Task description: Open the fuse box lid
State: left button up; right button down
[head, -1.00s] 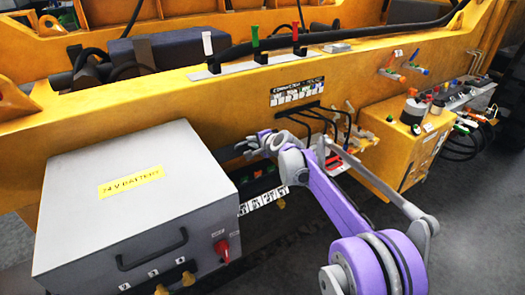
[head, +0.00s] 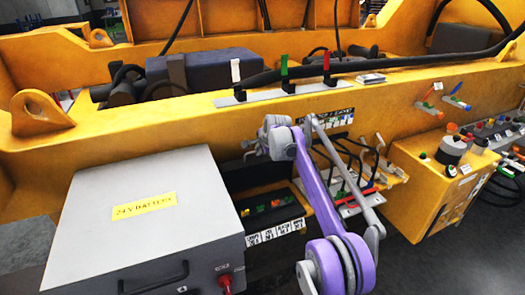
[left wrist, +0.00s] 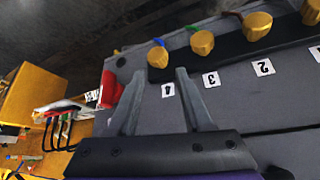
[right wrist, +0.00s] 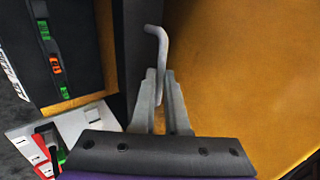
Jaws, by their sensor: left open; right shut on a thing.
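The black fuse box (head: 270,217) sits at the middle of the head view, with coloured fuses showing in its uncovered top. It also shows at the upper left of the right wrist view (right wrist: 75,35). Its dark lid (right wrist: 133,45) appears to stand raised behind the fuses. My right gripper (right wrist: 161,90) is shut on a pale bent handle (right wrist: 162,45) beside the lid. In the head view my right gripper (head: 250,149) is above and behind the fuses. My left gripper (left wrist: 155,85) is open and empty over a grey panel with numbered labels; the head view does not show it.
A grey battery box (head: 140,220) stands at front left. A yellow beam (head: 180,125) runs behind the fuse box, with upright coloured levers (head: 284,72) on it. A yellow box (head: 430,190) stands at right. Yellow knobs (left wrist: 203,42) line the panel by my left gripper.

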dwell(0.4)
jog(key=c, duration=0.9)
grip_release()
jog(key=shift+c, duration=0.2)
jog(key=shift+s+r, duration=0.1)
jog(key=v, duration=1)
jog(key=shift+r+b, duration=0.3)
jog(key=shift+b, duration=0.1)
jog(key=shift+s+d, duration=0.1)
jog(key=shift+s, duration=0.1)
